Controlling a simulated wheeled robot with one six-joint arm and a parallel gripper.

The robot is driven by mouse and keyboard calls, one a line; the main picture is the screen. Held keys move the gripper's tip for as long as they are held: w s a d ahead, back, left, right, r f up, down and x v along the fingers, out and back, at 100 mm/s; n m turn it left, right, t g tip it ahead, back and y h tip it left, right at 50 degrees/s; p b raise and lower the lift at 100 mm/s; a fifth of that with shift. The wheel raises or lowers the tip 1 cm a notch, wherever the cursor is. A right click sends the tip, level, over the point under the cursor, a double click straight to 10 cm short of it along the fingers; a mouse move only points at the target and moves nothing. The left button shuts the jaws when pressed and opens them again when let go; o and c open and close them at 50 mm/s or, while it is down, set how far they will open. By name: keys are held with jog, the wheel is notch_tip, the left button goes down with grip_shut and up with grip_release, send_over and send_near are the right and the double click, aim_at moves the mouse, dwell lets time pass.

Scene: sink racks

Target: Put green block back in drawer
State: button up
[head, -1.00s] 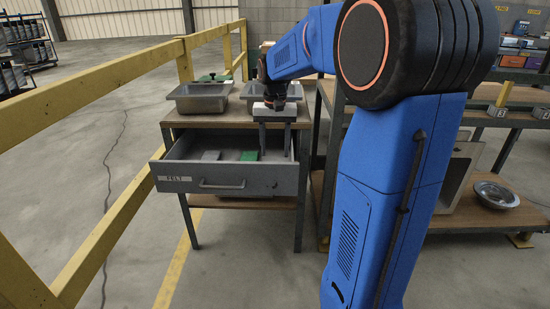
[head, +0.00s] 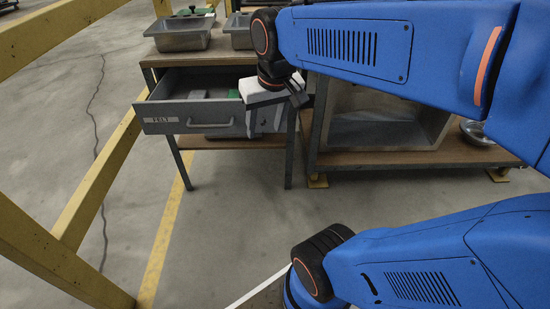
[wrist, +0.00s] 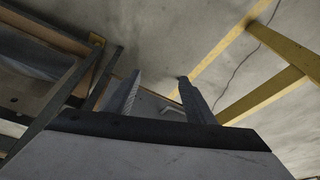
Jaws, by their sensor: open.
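A green block (head: 234,93) lies in the open drawer (head: 160,122) of the workbench, seen in the head view and partly hidden by my gripper. A grey block (head: 197,94) lies to its left. My gripper (head: 264,121) is open and empty, with its fingers pointing down at the drawer's right front corner. In the wrist view, the two fingers (wrist: 160,77) stand apart with nothing held between them. The green block cannot be made out there.
Metal bins (head: 180,34) stand on the bench top behind the drawer. A yellow railing (head: 90,180) runs along the left. A cart (head: 400,158) with a large open metal box stands to the right. The floor in front of the drawer is clear.

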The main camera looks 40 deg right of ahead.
jog(key=s+a+f+n+t, duration=0.1)
jog(key=s+f, duration=0.3)
jog(key=s, duration=0.4)
jog(key=shift+a+f+n+t, duration=0.15)
jog(key=shift+a+n+t, duration=0.15)
jog(key=shift+a+n, duration=0.35)
jog(key=shift+a, duration=0.15)
